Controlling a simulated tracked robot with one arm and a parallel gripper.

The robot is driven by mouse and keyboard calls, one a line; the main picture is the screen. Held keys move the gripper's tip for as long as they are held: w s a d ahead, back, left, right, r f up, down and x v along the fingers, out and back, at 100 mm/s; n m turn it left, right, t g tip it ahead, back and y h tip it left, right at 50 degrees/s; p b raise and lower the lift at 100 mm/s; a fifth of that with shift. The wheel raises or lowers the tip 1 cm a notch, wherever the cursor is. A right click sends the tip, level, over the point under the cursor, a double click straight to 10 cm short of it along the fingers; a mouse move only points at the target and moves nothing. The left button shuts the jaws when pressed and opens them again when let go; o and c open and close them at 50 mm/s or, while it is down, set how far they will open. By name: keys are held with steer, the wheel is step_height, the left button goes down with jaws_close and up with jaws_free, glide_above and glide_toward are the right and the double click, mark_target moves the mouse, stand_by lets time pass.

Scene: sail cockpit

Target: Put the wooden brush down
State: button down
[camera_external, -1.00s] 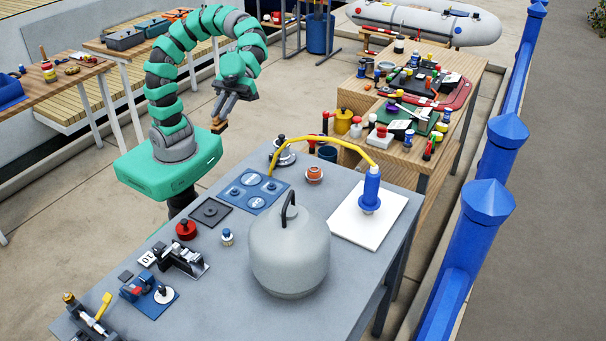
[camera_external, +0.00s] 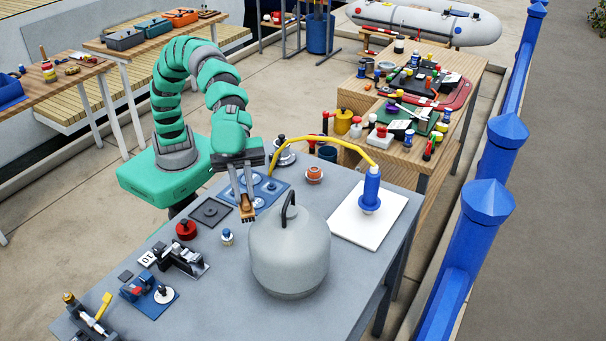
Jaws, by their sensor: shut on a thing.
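My gripper (camera_external: 246,200) points down over the grey table (camera_external: 215,310), left of the large grey canister. It is shut on the wooden brush (camera_external: 247,211), a small brown piece showing at the fingertips. The brush is close to the table surface; I cannot tell whether it touches it. Most of the brush is hidden between the fingers.
The grey canister (camera_external: 290,258) with its black handle stands right beside my gripper. A blue panel (camera_external: 272,186) lies behind it, and a dark square pad (camera_external: 210,212), a red knob (camera_external: 186,229) and a small white-blue item (camera_external: 227,237) lie to the left. The front middle is clear.

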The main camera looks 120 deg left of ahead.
steer(key=s+d+r, duration=0.2)
steer(key=d, duration=1.1)
step_height(320, 180, down, 28)
steer(key=b, duration=0.3)
steer(key=shift+w+f, duration=0.15)
steer(key=shift+f, duration=0.05)
steer(key=c, duration=1.4)
jaws_free()
steer(key=shift+r, duration=0.1)
steer(key=shift+r, duration=0.1)
